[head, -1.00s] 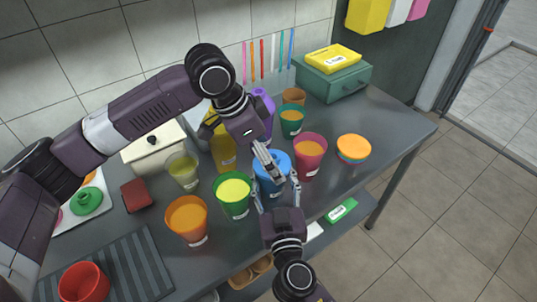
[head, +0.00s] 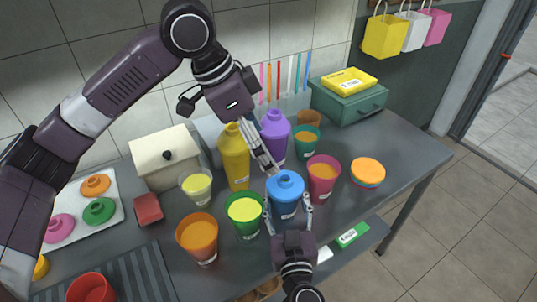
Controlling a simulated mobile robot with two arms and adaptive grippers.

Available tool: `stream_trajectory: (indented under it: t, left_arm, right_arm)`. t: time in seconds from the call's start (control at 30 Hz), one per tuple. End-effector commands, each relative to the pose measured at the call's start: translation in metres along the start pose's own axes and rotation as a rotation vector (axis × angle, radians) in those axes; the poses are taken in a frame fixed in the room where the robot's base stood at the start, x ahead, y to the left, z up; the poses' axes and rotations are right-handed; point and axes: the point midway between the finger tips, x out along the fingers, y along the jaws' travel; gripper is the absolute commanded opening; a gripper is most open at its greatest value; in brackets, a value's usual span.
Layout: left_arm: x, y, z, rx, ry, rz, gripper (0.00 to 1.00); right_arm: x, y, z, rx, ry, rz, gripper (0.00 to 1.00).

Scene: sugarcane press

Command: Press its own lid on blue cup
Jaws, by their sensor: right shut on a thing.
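The blue cup (head: 286,208) stands on the grey table with a blue lid (head: 285,185) on its top. The lid has a raised knob in its middle and looks about level. Whether it is fully seated cannot be told. My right gripper (head: 288,207) is shut on the blue cup, one finger at each side, from the front. My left gripper (head: 273,168) points down from the upper left, its fingertips just behind and left of the lid's knob. Its fingers look close together, and their gap cannot be made out.
A green cup (head: 246,227), an orange cup (head: 199,252) and a pink cup (head: 322,190) stand close by. Yellow (head: 234,165) and purple (head: 276,125) bottles stand behind. A tray (head: 60,238) at left holds other lids.

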Motion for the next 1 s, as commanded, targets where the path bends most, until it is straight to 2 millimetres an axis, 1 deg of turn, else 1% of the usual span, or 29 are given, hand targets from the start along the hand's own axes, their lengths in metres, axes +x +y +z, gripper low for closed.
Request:
stream_trajectory:
  t: [0.27, 0.3, 0.47, 0.5, 0.8, 0.87, 1.0]
  left_arm:
    - [-0.002, 0.0, 0.0, 0.0, 0.0, 0.0, 0.85]
    - [-0.002, 0.0, 0.0, 0.0, 0.0, 0.0, 0.85]
    - [-0.002, 0.0, 0.0, 0.0, 0.0, 0.0, 0.85]
    - [-0.002, 0.0, 0.0, 0.0, 0.0, 0.0, 0.85]
    - [-0.002, 0.0, 0.0, 0.0, 0.0, 0.001, 0.85]
    - [-0.002, 0.0, 0.0, 0.0, 0.0, 0.001, 0.85]
    - [-0.002, 0.0, 0.0, 0.0, 0.0, 0.001, 0.85]
  right_arm:
    - [0.0, 0.0, 0.0, -0.002, -0.001, 0.001, 0.1]
    - [0.0, 0.0, 0.0, -0.002, -0.001, 0.001, 0.54]
    - [0.0, 0.0, 0.0, -0.001, -0.001, 0.0, 0.72]
    - [0.0, 0.0, 0.0, -0.001, 0.0, 0.0, 0.73]
    - [-0.002, 0.0, 0.001, 0.0, -0.001, -0.001, 0.73]
    - [-0.006, 0.0, 0.001, 0.0, -0.001, -0.001, 0.73]
    - [-0.026, 0.0, 0.002, 0.0, -0.003, -0.001, 0.73]
